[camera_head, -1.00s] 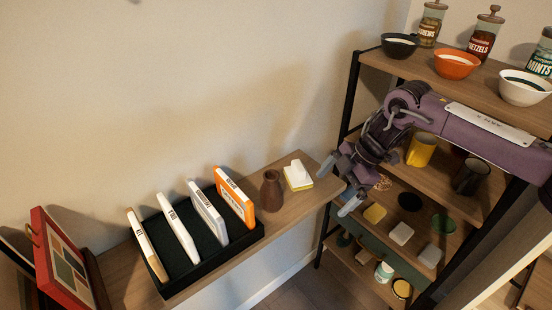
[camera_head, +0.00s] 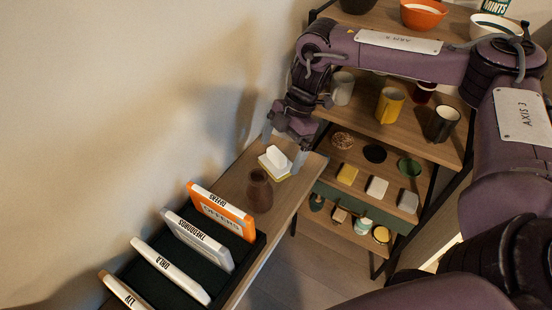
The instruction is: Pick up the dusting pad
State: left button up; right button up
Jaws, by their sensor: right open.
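The dusting pad (camera_head: 277,161), a white block-like top on a yellow-edged base, lies on the narrow wooden wall shelf (camera_head: 233,180), near its far end. My right gripper (camera_head: 283,150) is open and points down over the pad. One finger is at the pad's left, the other at its right, with the white top showing between them. I cannot tell how far the fingertips are above the shelf. The fingers do not appear closed on it. My left gripper is not in view.
A brown vase (camera_head: 260,190) stands close in front of the pad. A dark tray (camera_head: 258,240) holds several upright cases (camera_head: 222,212). At right, a shelving unit (camera_head: 445,152) carries bowls, mugs (camera_head: 390,104) and small blocks (camera_head: 377,187). The wall is close behind the pad.

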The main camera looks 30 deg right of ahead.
aim_at(276, 152)
jog(key=x, duration=0.3)
jog(key=shift+w+a+f+p, duration=0.15)
jog(key=shift+a+f+p, duration=0.05)
jog(key=shift+a+p, duration=0.1)
jog(key=shift+f, duration=0.1)
jog(key=c, duration=1)
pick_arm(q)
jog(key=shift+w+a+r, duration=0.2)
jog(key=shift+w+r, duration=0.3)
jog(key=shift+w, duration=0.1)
pick_arm(e)
jog(key=shift+r, duration=0.5)
notch_tip(276, 152, up, 9)
jog(key=shift+f+b, duration=0.1)
jog(key=shift+b, duration=0.7)
pick_arm(q)
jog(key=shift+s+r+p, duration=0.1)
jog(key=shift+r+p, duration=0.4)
jog(key=shift+p, duration=0.75)
pick_arm(e)
notch_tip(276, 152, up, 10)
jog(key=shift+r, duration=0.15)
